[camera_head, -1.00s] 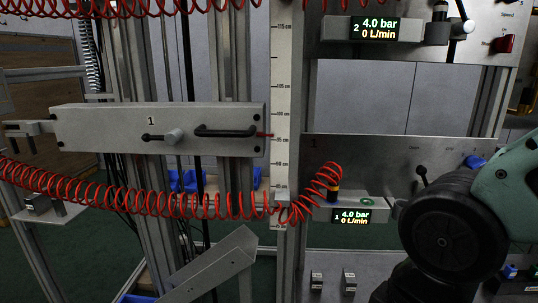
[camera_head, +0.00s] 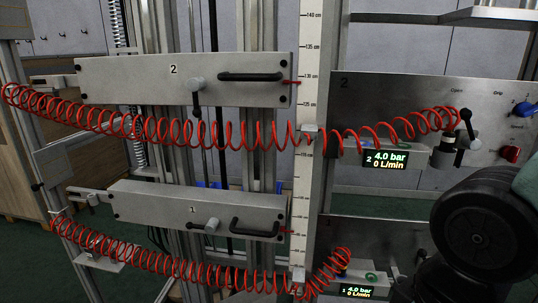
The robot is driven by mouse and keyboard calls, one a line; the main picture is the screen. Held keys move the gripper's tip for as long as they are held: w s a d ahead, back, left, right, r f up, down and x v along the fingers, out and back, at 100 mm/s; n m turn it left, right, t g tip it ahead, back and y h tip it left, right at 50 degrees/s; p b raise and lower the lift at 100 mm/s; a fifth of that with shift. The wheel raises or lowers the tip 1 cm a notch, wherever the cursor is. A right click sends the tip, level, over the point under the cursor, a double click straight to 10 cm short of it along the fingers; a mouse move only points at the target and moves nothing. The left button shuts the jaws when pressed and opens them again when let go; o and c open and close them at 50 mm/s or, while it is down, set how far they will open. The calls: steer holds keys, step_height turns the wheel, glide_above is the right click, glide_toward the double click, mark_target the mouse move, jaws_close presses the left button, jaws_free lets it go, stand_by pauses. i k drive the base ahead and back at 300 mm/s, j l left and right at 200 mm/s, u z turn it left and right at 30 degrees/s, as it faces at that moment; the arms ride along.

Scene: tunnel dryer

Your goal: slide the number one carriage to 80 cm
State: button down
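The number one carriage (camera_head: 150,204) is a grey plate marked 1 on the lower part of the vertical rails. It has a black bar handle (camera_head: 256,229) at its right and a grey knob (camera_head: 212,224) with a short black lever pointing left. Its red pointer (camera_head: 285,230) meets the white cm scale (camera_head: 301,185); the figures there are too small to read surely now. In the earlier frame it stands near 95 cm. My dark arm link shows at the right edge, apart from the carriage. My gripper is not in view.
The number two carriage (camera_head: 130,82) sits above, its pointer near 130 cm and its lever down. Panels with gauges reading 4.0 bar (camera_head: 388,157) stand right of the scale, beside my arm.

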mark_target(245, 215)
steer(key=i+u, duration=0.1)
steer(key=u, duration=0.3)
steer(key=l+u, duration=0.15)
steer(key=u, duration=0.25)
steer(key=i+l+u, duration=0.1)
steer(key=u, duration=0.3)
steer(key=l+u, duration=0.2)
steer(key=u, duration=0.2)
